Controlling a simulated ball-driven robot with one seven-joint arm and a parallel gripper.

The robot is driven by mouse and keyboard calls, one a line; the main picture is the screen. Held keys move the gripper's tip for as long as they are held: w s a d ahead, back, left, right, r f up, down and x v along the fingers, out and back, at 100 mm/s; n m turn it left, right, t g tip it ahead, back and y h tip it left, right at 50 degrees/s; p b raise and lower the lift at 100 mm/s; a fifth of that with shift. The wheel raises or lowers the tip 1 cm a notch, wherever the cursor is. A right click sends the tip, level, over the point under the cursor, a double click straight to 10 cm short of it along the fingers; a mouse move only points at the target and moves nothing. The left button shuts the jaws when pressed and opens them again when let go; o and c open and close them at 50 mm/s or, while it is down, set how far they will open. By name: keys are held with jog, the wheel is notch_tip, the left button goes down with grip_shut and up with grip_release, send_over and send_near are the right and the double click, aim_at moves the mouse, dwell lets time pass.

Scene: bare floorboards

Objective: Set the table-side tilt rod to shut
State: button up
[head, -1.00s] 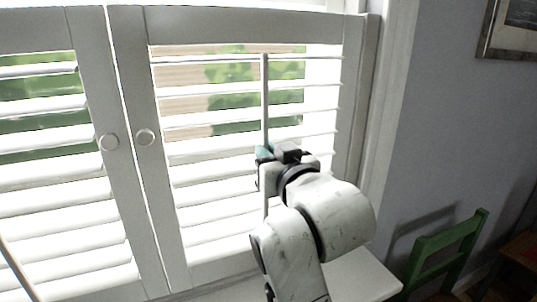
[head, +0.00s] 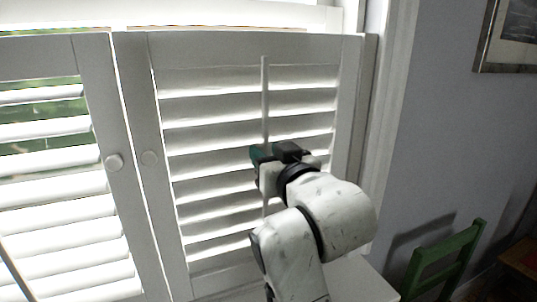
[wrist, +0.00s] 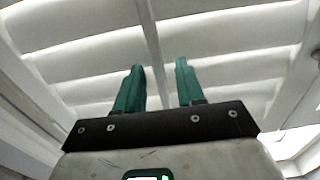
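The tilt rod (head: 265,95) is a thin pale upright bar at the middle of the right shutter panel (head: 200,50), above the white table (head: 350,280). This panel's louvres (head: 205,140) lie closed against each other, and no outdoors shows between them. My gripper (head: 262,153) is at the rod's mid-height in the head view. In the wrist view, the rod (wrist: 152,40) runs between the two teal fingers of my gripper (wrist: 160,68). The fingers are apart, with visible gaps beside the rod. Whether the rod lies fully between the fingertips or just behind them is unclear.
The left shutter panel (head: 85,55) has open louvres with greenery showing through. Round knobs (head: 114,162) sit on the meeting stiles. A green chair (head: 440,262) stands at the lower right by the grey wall. A framed picture (head: 508,40) hangs at the upper right.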

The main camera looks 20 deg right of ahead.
jog(key=shift+s, duration=0.1)
jog(key=s+b, duration=0.1)
jog(key=s, duration=0.9)
jog(key=shift+s, duration=0.3)
jog(key=s+d+f+g, duration=0.2)
jog(key=f+g, duration=0.1)
jog(key=f, duration=0.6)
jog(key=s+d+f+g, duration=0.1)
jog(key=s+f+g, duration=0.15)
jog(key=f, duration=0.65)
jog(key=s+d+f+g, duration=0.1)
jog(key=d+f+g, duration=0.15)
jog(key=f, duration=0.75)
jog(key=s+d+f+g, duration=0.2)
jog(key=s+f+g, duration=0.7)
jog(key=s+f, duration=1)
jog(key=s, duration=0.3)
jog(key=shift+s+d+f, duration=0.15)
jog(key=shift+s+f, duration=0.05)
jog(key=shift+f, duration=0.2)
